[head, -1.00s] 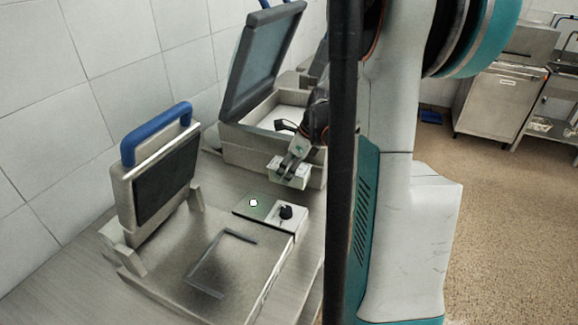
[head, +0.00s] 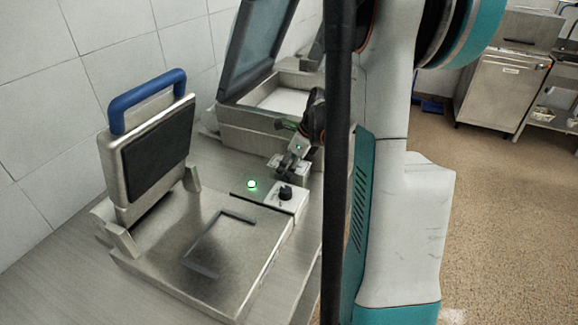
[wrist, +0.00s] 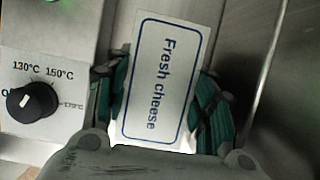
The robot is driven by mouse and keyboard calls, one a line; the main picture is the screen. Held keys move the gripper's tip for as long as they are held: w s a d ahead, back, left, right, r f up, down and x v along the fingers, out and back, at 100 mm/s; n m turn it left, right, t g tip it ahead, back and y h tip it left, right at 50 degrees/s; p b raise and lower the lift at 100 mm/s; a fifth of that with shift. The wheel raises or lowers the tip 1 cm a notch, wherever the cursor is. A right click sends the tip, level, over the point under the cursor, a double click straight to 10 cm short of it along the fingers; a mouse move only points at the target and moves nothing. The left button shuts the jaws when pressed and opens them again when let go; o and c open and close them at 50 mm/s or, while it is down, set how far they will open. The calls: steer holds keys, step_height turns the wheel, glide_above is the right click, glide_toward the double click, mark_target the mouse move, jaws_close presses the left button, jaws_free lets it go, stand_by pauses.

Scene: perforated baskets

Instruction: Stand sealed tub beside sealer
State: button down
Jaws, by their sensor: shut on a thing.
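The tub (wrist: 162,70) fills the middle of the wrist view, its white label reading "Fresh cheese". My gripper (wrist: 162,100) is shut on it, with a teal-and-black finger on each side. In the head view, the tub (head: 302,172) is a small pale block at the gripper's tip, partly covered by the fingers. The sealer (head: 160,240) has its blue-handled lid raised and an empty dark frame on its bed. The tub is just behind the sealer's knob panel (head: 284,197). I cannot tell whether it touches the counter.
Behind the tub stands a boxy steel machine (head: 235,125) with its dark lid open, leaving a narrow gap to the sealer. The sealer's dial (wrist: 32,102) is close left of the tub in the wrist view. Bare counter (head: 50,270) lies at front left.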

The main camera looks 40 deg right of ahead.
steer(key=c, duration=0.6)
jaws_free()
steer(key=shift+r+p, duration=3.9)
steer(key=shift+r, duration=1.6)
